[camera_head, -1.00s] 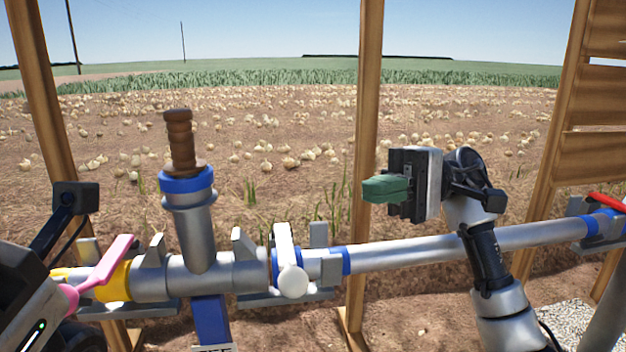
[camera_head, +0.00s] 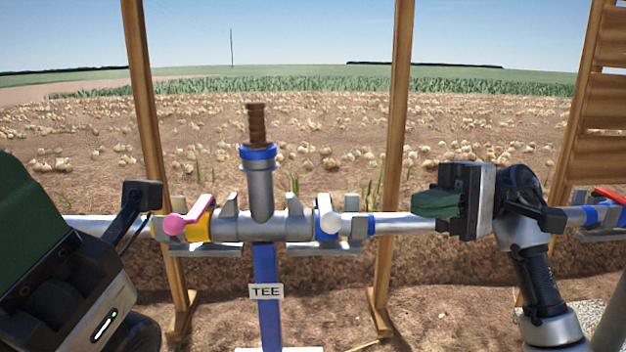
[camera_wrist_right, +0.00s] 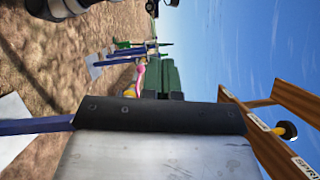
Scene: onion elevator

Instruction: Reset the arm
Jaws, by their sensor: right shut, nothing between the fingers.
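My right gripper (camera_head: 437,205) is at the right of the head view, pointing left, with its green fingers shut and nothing between them. It appears in front of the pipe line, and I cannot tell the gap to it. The green fingers also show in the right wrist view (camera_wrist_right: 163,80). My left gripper (camera_head: 35,245) is large and close at the lower left edge, partly cut off, so its jaw state is unclear. The metal tee pipe (camera_head: 262,192) stands between them, with a brown plug (camera_head: 257,125) upright in its top.
A pink-handled valve (camera_head: 180,224) and a white-handled valve (camera_head: 328,218) flank the tee. A blue post with a TEE sign (camera_head: 266,291) stands below. Wooden posts (camera_head: 393,150) rise behind the pipe. A red handle (camera_head: 608,196) is at the far right. Onions lie in the field beyond.

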